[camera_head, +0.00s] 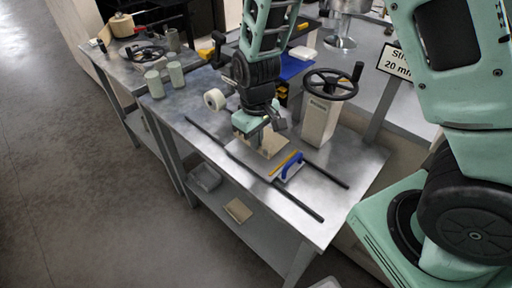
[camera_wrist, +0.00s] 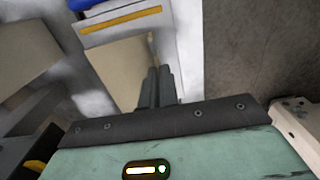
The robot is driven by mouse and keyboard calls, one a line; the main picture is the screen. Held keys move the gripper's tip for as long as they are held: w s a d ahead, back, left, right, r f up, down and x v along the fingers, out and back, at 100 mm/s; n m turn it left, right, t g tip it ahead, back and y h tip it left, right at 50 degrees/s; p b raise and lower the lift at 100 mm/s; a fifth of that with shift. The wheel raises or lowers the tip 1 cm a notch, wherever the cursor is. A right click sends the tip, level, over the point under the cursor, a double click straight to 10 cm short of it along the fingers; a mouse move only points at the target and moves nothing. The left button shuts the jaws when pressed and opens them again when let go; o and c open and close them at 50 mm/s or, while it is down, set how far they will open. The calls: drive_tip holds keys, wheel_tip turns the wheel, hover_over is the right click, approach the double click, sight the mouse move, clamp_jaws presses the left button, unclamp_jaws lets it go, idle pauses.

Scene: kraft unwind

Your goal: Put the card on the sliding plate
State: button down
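The beige card (camera_head: 271,146) is at my gripper's fingertips and also shows in the wrist view (camera_wrist: 118,68). My gripper (camera_head: 264,131) points down over the table, its dark fingers (camera_wrist: 156,84) close together at the card's edge; they look shut on it. The sliding plate (camera_head: 291,178) is a flat grey plate with a yellow stripe and a blue handle (camera_head: 292,165). It lies between two dark rails. The card covers part of the plate in the head view; I cannot tell whether it touches the plate.
Dark rails (camera_head: 217,146) run along the metal table. A beige pedestal with a black handwheel (camera_head: 333,84) stands right of my gripper. A white tape roll (camera_head: 214,99) and grey-green cups (camera_head: 176,74) are farther left. The lower shelf holds a tray (camera_head: 204,177).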

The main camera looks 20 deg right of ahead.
drive_tip(key=shift+f, duration=1.8)
drive_tip(key=shift+f, duration=0.1)
drive_tip(key=shift+f, duration=0.15)
drive_tip(key=c, duration=1.7)
unclamp_jaws()
wheel_tip(320, 180, up, 12)
drive_tip(key=shift+r, duration=0.1)
drive_tip(key=s+a+r+n, duration=0.1)
drive_tip(key=s+a+r, duration=0.1)
drive_tip(key=s, duration=0.4)
drive_tip(key=s+a+r+n, duration=0.1)
drive_tip(key=s+a+r, duration=0.1)
drive_tip(key=s, duration=0.5)
drive_tip(key=s+a+r+n, duration=0.1)
drive_tip(key=s+a+r, duration=0.1)
drive_tip(key=s, duration=0.5)
drive_tip(key=shift+a+r+y, duration=0.15)
drive_tip(key=shift+r+y, duration=0.1)
drive_tip(key=shift+y, duration=0.05)
